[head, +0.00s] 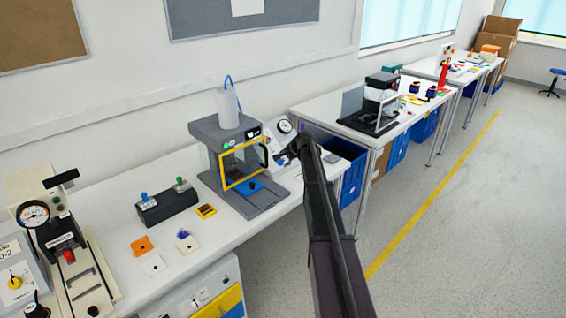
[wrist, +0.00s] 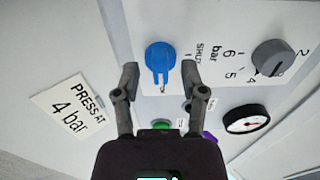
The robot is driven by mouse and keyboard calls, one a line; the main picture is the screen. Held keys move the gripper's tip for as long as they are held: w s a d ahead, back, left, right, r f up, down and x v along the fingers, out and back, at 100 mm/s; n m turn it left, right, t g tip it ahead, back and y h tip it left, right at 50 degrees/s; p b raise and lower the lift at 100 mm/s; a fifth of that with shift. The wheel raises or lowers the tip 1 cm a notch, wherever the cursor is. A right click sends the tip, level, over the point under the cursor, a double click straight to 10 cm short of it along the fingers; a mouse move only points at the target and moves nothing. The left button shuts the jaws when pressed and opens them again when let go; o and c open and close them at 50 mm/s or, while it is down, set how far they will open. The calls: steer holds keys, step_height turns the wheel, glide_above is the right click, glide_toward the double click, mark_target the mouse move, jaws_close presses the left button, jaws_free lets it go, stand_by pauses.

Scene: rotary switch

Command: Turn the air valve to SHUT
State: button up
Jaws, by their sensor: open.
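A blue knob with a narrow pointer (wrist: 160,60) sits on a light panel (wrist: 225,25) in the wrist view. Its pointer is towards the bottom of the picture. The printed word SHUT (wrist: 200,55) lies to the right of the knob, partly behind a finger. My gripper (wrist: 160,76) is open, with one finger on each side of the knob's pointer in the picture; I cannot tell whether either touches it. In the head view the tilted panel (head: 275,137) stands beside the grey machine, and my arm covers part of it.
A grey knob (wrist: 273,57) with a numbered scale, a round gauge (wrist: 246,118) and a green button (wrist: 161,125) are close by. A label reading PRESS AT 4 bar (wrist: 72,105) is at left. The grey machine (head: 235,165) adjoins the panel.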

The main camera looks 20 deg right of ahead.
jaws_close()
steer(key=shift+n, duration=0.4)
steer(key=n, duration=0.7)
steer(key=shift+n, duration=0.4)
steer(key=n, duration=0.4)
steer(key=shift+n, duration=0.3)
steer(key=n, duration=0.4)
steer(key=shift+n, duration=0.4)
